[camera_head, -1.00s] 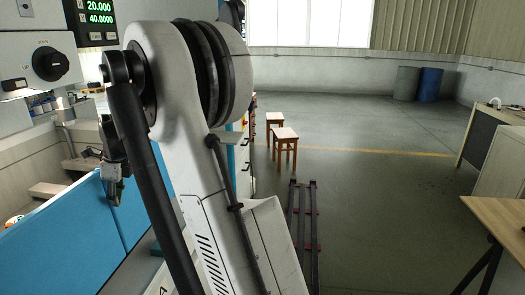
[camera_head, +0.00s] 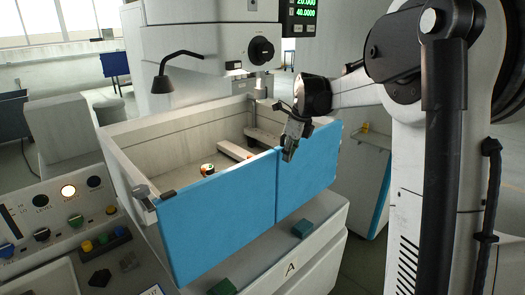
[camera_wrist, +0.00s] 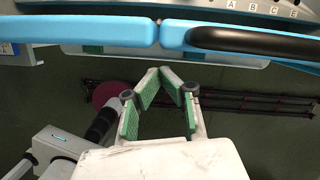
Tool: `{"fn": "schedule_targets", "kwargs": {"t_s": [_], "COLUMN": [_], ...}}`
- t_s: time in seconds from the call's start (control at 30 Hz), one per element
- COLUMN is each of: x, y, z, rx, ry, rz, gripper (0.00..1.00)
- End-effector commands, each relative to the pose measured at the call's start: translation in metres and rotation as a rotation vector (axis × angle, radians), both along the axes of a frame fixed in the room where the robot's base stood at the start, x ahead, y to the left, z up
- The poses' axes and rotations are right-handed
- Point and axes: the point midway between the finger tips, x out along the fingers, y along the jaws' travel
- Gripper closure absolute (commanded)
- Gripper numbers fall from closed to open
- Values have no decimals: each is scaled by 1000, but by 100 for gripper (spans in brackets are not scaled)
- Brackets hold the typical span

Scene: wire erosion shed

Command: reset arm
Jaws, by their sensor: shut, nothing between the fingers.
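My gripper (camera_head: 288,152) hangs at the end of my arm at the front of the machine's tank, by the upper edge of the blue front panels (camera_head: 222,222). It is small in the head view. In the wrist view my gripper (camera_wrist: 160,72) shows its green-padded fingers with the tips together and nothing between them. The blue panel edge (camera_wrist: 90,32) crosses the top of that view, with dark floor beyond the fingers.
The tank holds a small round orange-and-green object (camera_head: 207,170) and pale blocks (camera_head: 235,151). A machine head (camera_head: 205,45) with a lamp (camera_head: 162,83) overhangs it. A button console (camera_head: 65,215) stands left. Dark floor rails (camera_wrist: 250,100) show in the wrist view.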

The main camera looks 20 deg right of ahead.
Motion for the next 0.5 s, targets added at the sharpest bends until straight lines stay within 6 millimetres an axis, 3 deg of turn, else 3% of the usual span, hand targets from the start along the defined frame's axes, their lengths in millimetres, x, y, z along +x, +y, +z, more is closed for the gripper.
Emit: {"fn": "schedule_targets", "kwargs": {"t_s": [0.27,0.5], "x": [-12,-60], "y": [9,51], "z": [6,24], "rx": [-25,-150], "ry": [-19,-116], "rz": [74,435], "gripper": [100,100]}}
